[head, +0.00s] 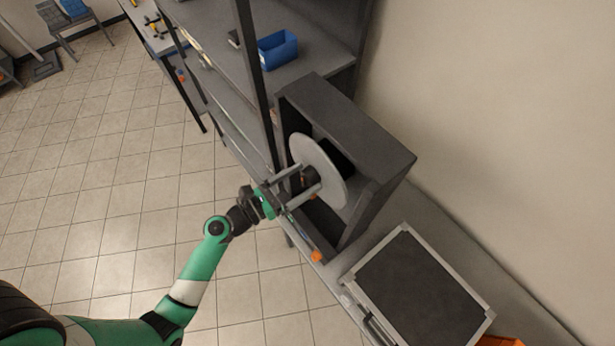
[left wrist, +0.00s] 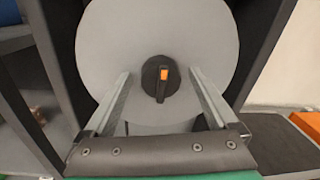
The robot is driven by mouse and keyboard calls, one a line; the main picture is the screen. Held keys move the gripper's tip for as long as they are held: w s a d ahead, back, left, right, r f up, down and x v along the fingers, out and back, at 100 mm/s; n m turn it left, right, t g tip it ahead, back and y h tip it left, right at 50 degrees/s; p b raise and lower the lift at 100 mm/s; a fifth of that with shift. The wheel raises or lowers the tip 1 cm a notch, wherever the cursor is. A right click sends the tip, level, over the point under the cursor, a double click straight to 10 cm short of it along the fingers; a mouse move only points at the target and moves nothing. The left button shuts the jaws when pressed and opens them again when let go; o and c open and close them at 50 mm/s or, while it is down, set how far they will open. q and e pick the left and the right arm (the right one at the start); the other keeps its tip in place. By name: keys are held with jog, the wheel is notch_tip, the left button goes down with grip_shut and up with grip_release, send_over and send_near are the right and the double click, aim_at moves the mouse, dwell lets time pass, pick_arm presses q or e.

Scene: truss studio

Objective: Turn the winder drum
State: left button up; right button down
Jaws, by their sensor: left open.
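The winder drum shows as a pale grey round disc (head: 318,170) set in a dark open-fronted housing (head: 372,140) on the bench. In the left wrist view the disc (left wrist: 110,45) faces me, with a dark hub knob (left wrist: 157,95) at its middle that bears an orange mark. My left gripper (head: 303,182) is open in front of the disc. Its two long fingers (left wrist: 162,78) stand on either side of the knob with a visible gap on both sides. I cannot tell whether the fingertips touch the disc. My right gripper is not in view.
A black panel with a pale frame (head: 415,290) lies on the bench right of the housing. A blue bin (head: 278,50) stands on the bench farther back. A dark upright post (head: 256,85) rises near the housing's left side. Tiled floor (head: 110,180) is open at left.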

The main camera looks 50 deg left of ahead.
pick_arm(q)
jog(key=shift+s, duration=0.1)
grip_shut()
dwell(0.5)
